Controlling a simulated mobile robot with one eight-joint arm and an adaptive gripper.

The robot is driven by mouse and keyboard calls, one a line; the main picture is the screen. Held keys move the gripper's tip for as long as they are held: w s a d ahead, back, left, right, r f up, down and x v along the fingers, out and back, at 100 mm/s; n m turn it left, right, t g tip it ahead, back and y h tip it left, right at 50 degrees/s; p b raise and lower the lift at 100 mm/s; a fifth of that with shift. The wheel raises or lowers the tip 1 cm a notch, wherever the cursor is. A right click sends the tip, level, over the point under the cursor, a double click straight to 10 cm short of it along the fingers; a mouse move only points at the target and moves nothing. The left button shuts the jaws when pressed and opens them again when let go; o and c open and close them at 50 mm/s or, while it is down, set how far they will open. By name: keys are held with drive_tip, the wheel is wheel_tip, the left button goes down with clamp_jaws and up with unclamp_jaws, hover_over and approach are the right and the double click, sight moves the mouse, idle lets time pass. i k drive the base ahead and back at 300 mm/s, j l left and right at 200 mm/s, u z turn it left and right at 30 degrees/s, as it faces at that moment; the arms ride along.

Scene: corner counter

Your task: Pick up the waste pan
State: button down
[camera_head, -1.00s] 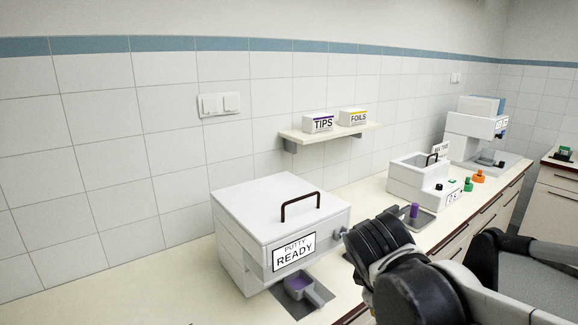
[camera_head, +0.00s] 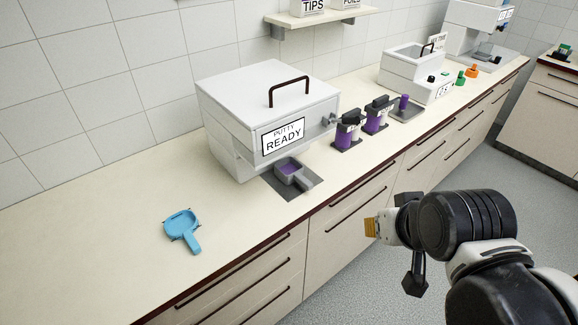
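Two pans show, and neither bears a label that I can read as waste. A light-blue pan (camera_head: 181,224) with a short handle lies on the open counter at the left, its handle towards the front edge. A grey pan (camera_head: 290,172) with purple stuff in it sits on a dark plate under the white box marked "PUTTY READY", its handle pointing to the front right. My gripper (camera_head: 371,227) is out over the floor in front of the drawers, apart from both pans. Its tan tip points left; the finger gap is hidden.
The white putty box (camera_head: 265,110) stands on the counter (camera_head: 90,275) behind the grey pan. Two purple-filled containers (camera_head: 347,134) (camera_head: 376,117) stand to its right, near the front edge. More machines are farther right. The counter around the blue pan is clear.

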sight(288, 170)
drive_tip(key=l+u, duration=0.4)
drive_tip(key=l, duration=0.15)
drive_tip(key=l+u, duration=0.4)
drive_tip(key=k+l+u, duration=0.15)
drive_tip(key=l+u, duration=0.25)
drive_tip(key=l, duration=0.2)
